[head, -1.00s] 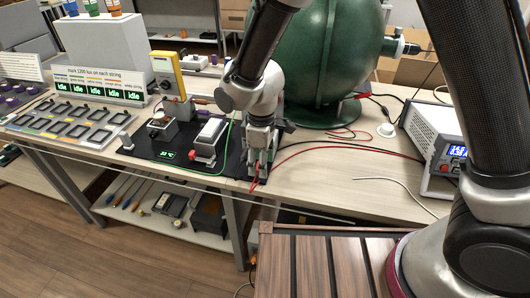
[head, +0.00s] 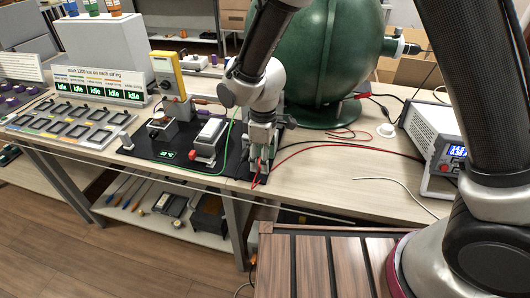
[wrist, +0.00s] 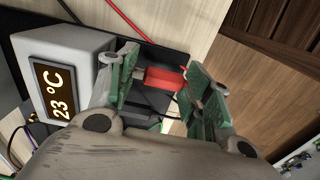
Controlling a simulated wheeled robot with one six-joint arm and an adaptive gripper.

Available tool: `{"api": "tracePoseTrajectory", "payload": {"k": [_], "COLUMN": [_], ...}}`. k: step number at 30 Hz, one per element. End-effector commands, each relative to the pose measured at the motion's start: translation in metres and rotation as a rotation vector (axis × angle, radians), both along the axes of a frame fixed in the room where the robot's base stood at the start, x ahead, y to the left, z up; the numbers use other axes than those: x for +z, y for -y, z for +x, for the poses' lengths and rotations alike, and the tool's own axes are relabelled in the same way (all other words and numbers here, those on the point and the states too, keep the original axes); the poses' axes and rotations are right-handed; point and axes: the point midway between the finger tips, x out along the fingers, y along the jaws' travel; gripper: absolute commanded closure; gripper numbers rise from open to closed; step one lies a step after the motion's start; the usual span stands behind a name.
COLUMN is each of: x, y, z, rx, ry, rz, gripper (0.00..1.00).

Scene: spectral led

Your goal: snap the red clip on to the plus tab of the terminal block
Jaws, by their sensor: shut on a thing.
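My gripper (wrist: 166,79) is shut on the red clip (wrist: 163,78), which lies between its green-padded fingers in the wrist view. In the head view my gripper (head: 257,168) is low over the right end of the black mat, near the table's front edge. A bit of red and a red lead show at its fingertips there. The terminal block and its plus tab cannot be made out; the fingers and wrist cover much of that spot. I cannot tell whether the clip touches a tab.
A pale box with a 23 °C display (wrist: 57,90) stands close left of the fingers in the wrist view. The black mat (head: 222,172) holds several devices. A green tank (head: 325,60) stands behind my arm, and a power supply (head: 435,140) is at right. Red and black leads cross the table.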

Motion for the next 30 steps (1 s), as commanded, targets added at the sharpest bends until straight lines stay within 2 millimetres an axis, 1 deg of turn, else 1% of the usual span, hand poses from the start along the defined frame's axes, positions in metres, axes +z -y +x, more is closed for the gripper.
{"api": "tracePoseTrajectory", "payload": {"k": [22,30], "x": [-0.0002,-0.0001], "y": [0.0005,-0.0007], "z": [0.0030,-0.0039], "rx": [0.000,0.000], "ry": [0.000,0.000], "rz": [0.000,0.000], "gripper": [0.94,0.94]}}
